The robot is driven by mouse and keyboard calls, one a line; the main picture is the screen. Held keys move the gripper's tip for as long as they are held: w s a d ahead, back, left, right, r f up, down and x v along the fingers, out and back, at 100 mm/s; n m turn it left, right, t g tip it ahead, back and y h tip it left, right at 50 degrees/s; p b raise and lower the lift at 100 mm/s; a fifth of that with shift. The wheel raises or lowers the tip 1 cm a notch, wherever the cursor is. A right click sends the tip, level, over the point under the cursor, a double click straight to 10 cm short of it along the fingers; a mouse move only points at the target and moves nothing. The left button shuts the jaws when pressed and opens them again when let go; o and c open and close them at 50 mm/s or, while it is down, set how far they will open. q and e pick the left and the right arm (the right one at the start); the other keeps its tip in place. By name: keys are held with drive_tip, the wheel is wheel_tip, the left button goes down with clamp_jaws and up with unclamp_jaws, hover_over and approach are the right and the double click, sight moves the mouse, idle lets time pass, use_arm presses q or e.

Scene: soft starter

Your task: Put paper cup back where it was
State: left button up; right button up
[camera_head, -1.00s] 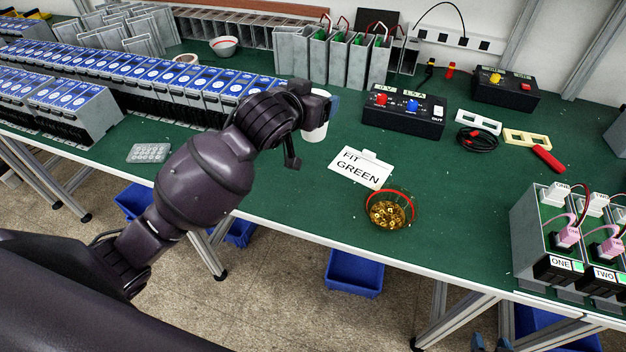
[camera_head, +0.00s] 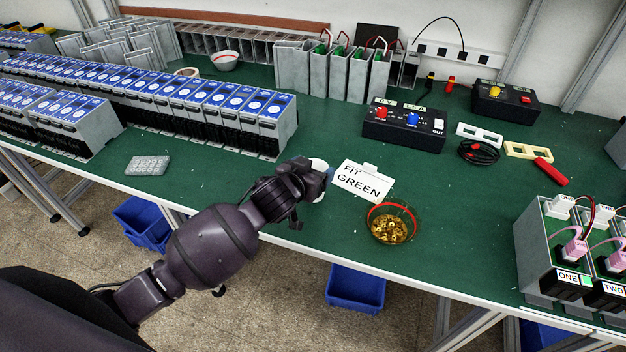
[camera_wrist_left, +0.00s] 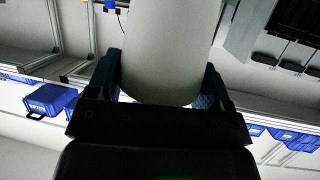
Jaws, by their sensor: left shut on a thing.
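A white paper cup (camera_head: 319,165) is mostly hidden behind my left gripper (camera_head: 322,182) in the head view. In the left wrist view the cup (camera_wrist_left: 168,50) fills the space between the two fingers, and my left gripper (camera_wrist_left: 160,95) is shut on it. The cup is near the front part of the green table (camera_head: 250,200), just left of the "FIT GREEN" card (camera_head: 362,181). I cannot tell whether its base touches the table. My right gripper does not show.
A bowl of brass parts (camera_head: 388,228) sits right of the card. A grey keypad-like piece (camera_head: 147,165) lies to the left. Blue-topped units (camera_head: 215,98) stand in rows behind. A black power box (camera_head: 403,126) stands further back. The table's front middle is fairly clear.

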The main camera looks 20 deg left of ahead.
use_arm(q)
drive_tip(key=shift+f, duration=1.65)
drive_tip(key=shift+f, duration=0.1)
drive_tip(key=o, duration=1)
drive_tip(key=shift+o, duration=0.2)
drive_tip(key=v, duration=1.2)
drive_tip(key=s+a+f+g+y, duration=0.1)
drive_tip(key=s+a+f, duration=0.3)
drive_tip(key=s+f, duration=0.3)
drive_tip(key=s+a+f+n+g+y, duration=0.1)
drive_tip(key=s+a+f, duration=0.3)
drive_tip(key=s+f, duration=0.4)
drive_tip(key=shift+a+y, duration=0.3)
drive_tip(key=shift+y, duration=0.1)
drive_tip(key=shift+s, duration=0.1)
